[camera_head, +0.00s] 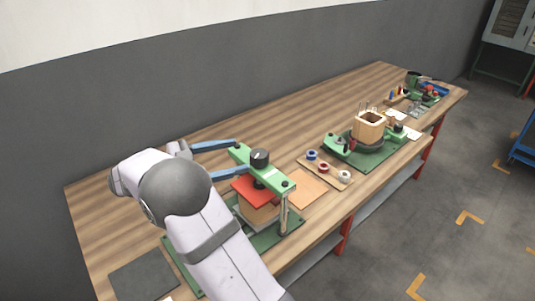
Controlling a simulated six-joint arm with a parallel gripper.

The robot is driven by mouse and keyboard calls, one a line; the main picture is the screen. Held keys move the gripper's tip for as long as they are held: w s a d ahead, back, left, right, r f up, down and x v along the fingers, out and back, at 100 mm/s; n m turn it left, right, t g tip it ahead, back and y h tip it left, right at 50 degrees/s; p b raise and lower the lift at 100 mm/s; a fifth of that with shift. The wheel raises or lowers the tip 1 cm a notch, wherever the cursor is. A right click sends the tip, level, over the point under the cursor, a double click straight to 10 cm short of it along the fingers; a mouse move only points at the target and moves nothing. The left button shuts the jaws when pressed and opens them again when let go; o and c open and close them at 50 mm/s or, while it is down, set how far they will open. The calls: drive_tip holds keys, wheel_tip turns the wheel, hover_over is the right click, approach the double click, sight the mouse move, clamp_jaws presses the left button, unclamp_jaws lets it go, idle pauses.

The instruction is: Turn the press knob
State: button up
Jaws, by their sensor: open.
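The press (280,184) has a green crossbeam on metal posts over a dark green base. Its black knob (260,157) stands upright on top of the crossbeam. Under the beam, a red plate (248,190) lies above a wooden block (258,213). My gripper (238,160) comes in from the left with its two blue fingers apart. One finger reaches behind the knob's left side near the beam, the other passes lower at the beam's near left. The knob looks just beyond the fingertips; I cannot tell if they touch it. My arm hides the press base's left part.
An orange-brown sheet (307,189) lies right of the press. A small board with spools (324,168) and a green winding stand with a wooden coil former (369,127) stand farther right. More tools (428,91) are at the far end. The table's back left is clear.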

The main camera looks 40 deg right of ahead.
sight(266, 152)
drive_tip(key=d+n+p, duration=0.1)
drive_tip(key=d+p, duration=0.1)
drive_tip(key=d, duration=0.1)
drive_tip(key=s+d+f+n+g+p, duration=0.1)
drive_tip(key=d+p, duration=0.1)
drive_tip(key=d, duration=0.2)
drive_tip(key=s+d+f+n+h+p, duration=0.1)
drive_tip(key=d+p, duration=0.1)
drive_tip(key=d, duration=0.1)
drive_tip(key=shift+d+f+g, duration=0.15)
drive_tip(key=shift+d+g, duration=0.15)
drive_tip(key=shift+d, duration=0.05)
drive_tip(key=shift+s+d+f, duration=0.15)
drive_tip(key=shift+s+d, duration=0.05)
drive_tip(key=shift+d, duration=0.5)
drive_tip(key=c, duration=1.1)
drive_tip(key=shift+o, duration=0.2)
drive_tip(key=t+b, duration=0.1)
drive_tip(key=b, duration=0.1)
drive_tip(key=n+t+b, duration=0.1)
drive_tip(key=b, duration=0.2)
drive_tip(key=shift+w+f+t+h+b, duration=0.1)
drive_tip(key=shift+w+t+h+b, duration=0.2)
drive_tip(key=shift+w+h+b, duration=0.1)
